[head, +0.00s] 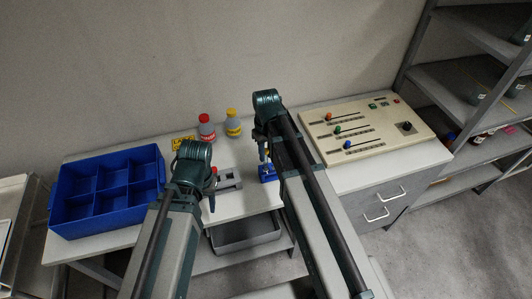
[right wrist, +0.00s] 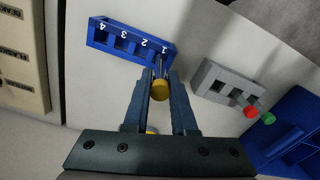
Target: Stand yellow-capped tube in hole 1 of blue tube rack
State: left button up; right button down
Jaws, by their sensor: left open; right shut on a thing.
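The blue tube rack (right wrist: 130,42) stands on the white table, its holes numbered 1 to 4, with hole 1 at the end nearest my right gripper. It also shows in the head view (head: 268,174), partly hidden by my right arm. My right gripper (right wrist: 160,88) is shut on the yellow-capped tube (right wrist: 160,91). The tube's body points toward the hole 1 end of the rack; I cannot tell whether its tip is inside the hole. In the head view my right gripper (head: 263,153) is over the rack. My left gripper (head: 212,196) is open near the grey rack.
A grey rack (right wrist: 214,82) holds a red-capped tube (right wrist: 250,112) and a green-capped tube (right wrist: 268,119). A blue divided bin (head: 108,190) stands at left. Red-capped (head: 206,128) and yellow-capped (head: 232,123) bottles stand behind. A control panel (head: 367,130) lies at right.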

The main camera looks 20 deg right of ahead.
aim_at(266, 170)
pick_arm(q)
jog(key=shift+f+b, duration=2.25)
jog(key=shift+f, duration=0.1)
pick_arm(e)
jog(key=shift+f, duration=2.35)
jog(key=c, duration=0.6)
grip_release()
jog(key=shift+c, duration=0.2)
pick_arm(q)
jog(key=shift+r, duration=0.1)
pick_arm(e)
jog(key=shift+r, duration=0.1)
notch_tip(266, 170, up, 14)
jog(key=p, duration=1.4)
pick_arm(q)
notch_tip(266, 170, up, 14)
jog(key=shift+f, duration=0.2)
pick_arm(e)
jog(key=shift+f, duration=0.2)
